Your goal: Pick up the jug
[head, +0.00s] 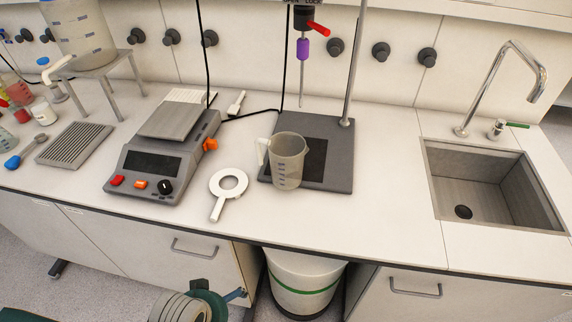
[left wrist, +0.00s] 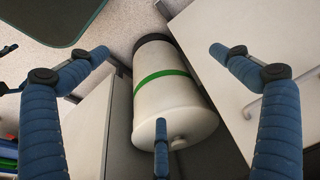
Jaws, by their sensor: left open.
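The jug (head: 289,161) is a clear grey measuring jug with a white handle on its left side. It stands upright on the dark base plate (head: 335,168) of a stand in the head view. My left gripper (left wrist: 158,72) has blue padded fingers, spread wide with nothing between them, in the left wrist view. In the head view, part of it (head: 236,295) shows at the bottom edge, below the counter front and well short of the jug. The jug is not in the left wrist view. My right gripper is in neither view.
A white ring with a handle (head: 228,187) lies left of the jug, beside a scale (head: 160,163). A stirrer (head: 303,50) hangs above the stand, with a rod behind the jug. A sink (head: 490,185) is at right. A white bin (head: 303,282) stands below the counter.

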